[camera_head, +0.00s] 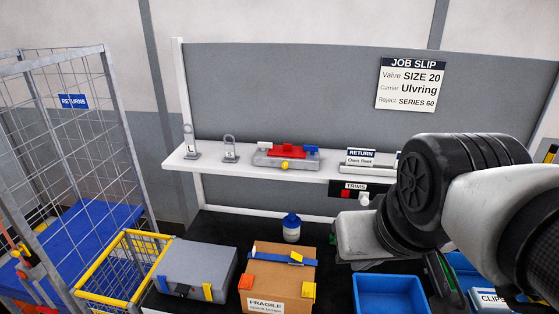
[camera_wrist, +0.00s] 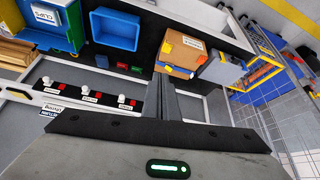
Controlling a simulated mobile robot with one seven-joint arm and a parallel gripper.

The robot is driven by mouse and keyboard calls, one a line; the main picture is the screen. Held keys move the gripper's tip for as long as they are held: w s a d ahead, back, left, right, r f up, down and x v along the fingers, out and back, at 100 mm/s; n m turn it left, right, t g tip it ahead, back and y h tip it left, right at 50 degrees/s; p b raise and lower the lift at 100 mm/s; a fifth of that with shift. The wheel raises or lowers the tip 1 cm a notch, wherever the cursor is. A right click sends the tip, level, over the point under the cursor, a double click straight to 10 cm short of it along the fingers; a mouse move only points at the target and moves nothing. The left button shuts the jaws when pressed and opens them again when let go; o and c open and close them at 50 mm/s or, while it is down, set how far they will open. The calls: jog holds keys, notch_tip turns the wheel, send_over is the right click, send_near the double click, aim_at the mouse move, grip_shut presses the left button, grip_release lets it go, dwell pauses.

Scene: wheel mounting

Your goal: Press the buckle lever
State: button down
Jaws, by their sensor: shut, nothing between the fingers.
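A cardboard box (camera_head: 275,280) stands on the dark bench with a blue strap (camera_head: 272,254) across its top. A small buckle (camera_head: 296,257) sits on the strap; its lever is too small to make out clearly. Orange and yellow tabs are on the box. In the wrist view the box (camera_wrist: 178,58) is beyond the fingertips, and its buckle is not clear. My gripper (camera_wrist: 162,88) is shut and empty, its two fingers together. It appears apart from the box. In the head view my arm's end is right of the box, and the fingertips cannot be made out.
A grey case (camera_head: 198,264) and yellow-rimmed wire basket (camera_head: 118,262) stand left of the box. A blue bin (camera_head: 388,294) is to its right, a blue-capped bottle (camera_head: 291,230) behind it. A white shelf (camera_head: 225,166) with padlocks and a red-topped block runs above.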

jog(key=w+a+f+m+g+y+b, duration=0.2)
jog(key=w+a+f+m+y+b, duration=0.5)
jog(key=a+f, duration=0.4)
jog(key=w+f+m+t+y+b, duration=0.1)
jog(key=w+f+m+t+b, duration=0.15)
jog(key=w+m, duration=0.65)
jog(key=w+d+f+m+t+h+b, duration=0.2)
jog(key=w+d+f+m+t+h, duration=0.1)
jog(key=w+d+f+m, duration=0.8)
jog(key=w+d+m+t, duration=0.1)
jog(key=d+m, duration=0.2)
jog(key=shift+d+f+t, duration=0.15)
jog(key=shift+f+t, duration=0.05)
jog(key=shift+t, duration=0.15)
jog(key=shift+f+b, duration=0.1)
jog(key=shift+b, duration=0.25)
